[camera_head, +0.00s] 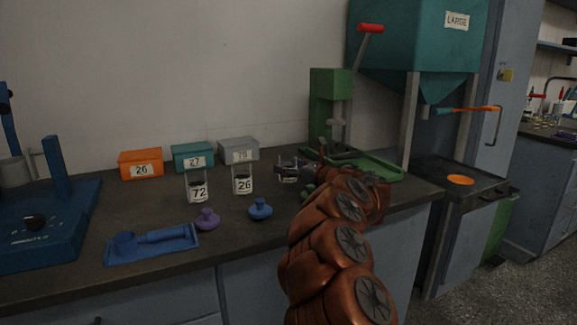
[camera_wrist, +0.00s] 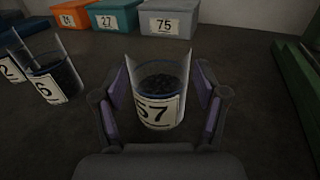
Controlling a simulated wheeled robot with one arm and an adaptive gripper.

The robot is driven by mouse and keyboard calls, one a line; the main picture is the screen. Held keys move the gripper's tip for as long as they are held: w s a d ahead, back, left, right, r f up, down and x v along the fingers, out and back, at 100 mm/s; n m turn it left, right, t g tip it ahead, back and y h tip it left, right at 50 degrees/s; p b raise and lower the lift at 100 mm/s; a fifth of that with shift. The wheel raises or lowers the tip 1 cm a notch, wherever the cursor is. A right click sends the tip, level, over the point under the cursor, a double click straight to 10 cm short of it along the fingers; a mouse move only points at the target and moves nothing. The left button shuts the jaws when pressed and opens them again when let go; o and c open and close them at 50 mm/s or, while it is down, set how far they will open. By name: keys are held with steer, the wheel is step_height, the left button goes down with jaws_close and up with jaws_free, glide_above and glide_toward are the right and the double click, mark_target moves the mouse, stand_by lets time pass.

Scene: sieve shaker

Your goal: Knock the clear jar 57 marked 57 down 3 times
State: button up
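The clear jar marked 57 (camera_wrist: 158,92) stands upright between the fingers of my gripper (camera_wrist: 164,90) in the wrist view. It has dark grains inside and a white label on its near side. My gripper is open, one finger on each side of the jar, with a narrow gap showing at least on the right. In the head view my gripper (camera_head: 312,172) is low over the counter, and the jar (camera_head: 288,172) is partly hidden beside it.
Orange (camera_head: 141,163), teal (camera_head: 193,156) and grey (camera_head: 238,150) bins are behind. A green press (camera_head: 335,110) stands behind right. Purple (camera_head: 207,219) and blue (camera_head: 260,209) knobbed pieces lie in front.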

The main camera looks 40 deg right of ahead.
steer(key=shift+r, duration=0.15)
steer(key=shift+s, duration=0.85)
steer(key=shift+s+d, duration=0.15)
steer(key=shift+s, duration=2.75)
